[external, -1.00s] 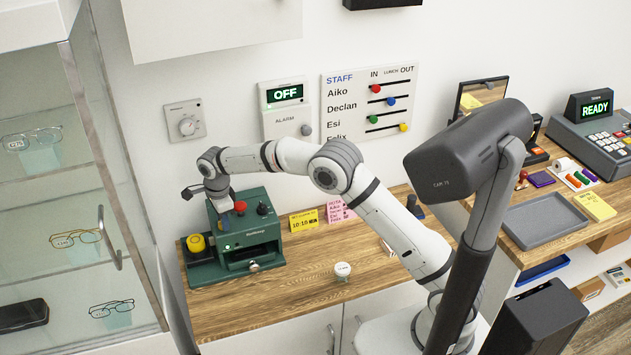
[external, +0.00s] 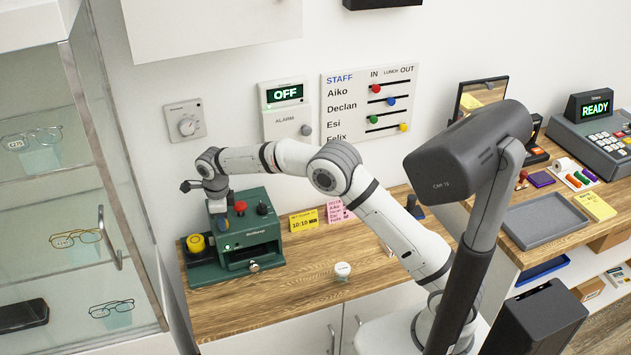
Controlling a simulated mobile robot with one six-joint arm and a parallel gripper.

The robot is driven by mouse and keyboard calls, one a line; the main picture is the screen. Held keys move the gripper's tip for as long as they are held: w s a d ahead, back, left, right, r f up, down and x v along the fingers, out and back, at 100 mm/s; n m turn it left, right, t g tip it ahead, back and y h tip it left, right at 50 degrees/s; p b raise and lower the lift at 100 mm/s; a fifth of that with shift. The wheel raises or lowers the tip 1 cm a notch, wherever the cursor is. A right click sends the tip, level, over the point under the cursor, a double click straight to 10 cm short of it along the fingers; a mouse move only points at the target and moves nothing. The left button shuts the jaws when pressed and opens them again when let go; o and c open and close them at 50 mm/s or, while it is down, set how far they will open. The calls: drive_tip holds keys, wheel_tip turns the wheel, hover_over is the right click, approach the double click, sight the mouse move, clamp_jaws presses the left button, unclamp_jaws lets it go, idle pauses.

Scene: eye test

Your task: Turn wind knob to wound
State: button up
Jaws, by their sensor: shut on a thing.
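The green machine (external: 250,237) stands at the left end of the wooden counter. My gripper (external: 218,205) points down at the machine's top left corner. It is shut on what appears to be the wind knob, which the fingers hide. No wound mark or pointer is readable at this size. To the right on the machine's top are a red knob (external: 240,207) and a black knob (external: 262,208). A silver knob (external: 253,266) is on its front. A small green light shows at its front left.
A yellow round thing (external: 196,243) sits at the machine's left side. Yellow (external: 304,221) and pink notes stand to the right. A small white-topped object (external: 342,269) is on the counter. A glass cabinet (external: 85,200) is close on the left.

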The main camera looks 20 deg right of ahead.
drive_tip(key=shift+w+r, duration=0.1)
drive_tip(key=o, duration=1)
drive_tip(key=shift+s+r+b, duration=0.15)
drive_tip(key=shift+r+b, duration=0.05)
drive_tip(key=shift+r, duration=1.75)
drive_tip(key=shift+s+r+b, duration=0.1)
drive_tip(key=shift+r+b, duration=0.1)
drive_tip(key=shift+r, duration=1.7)
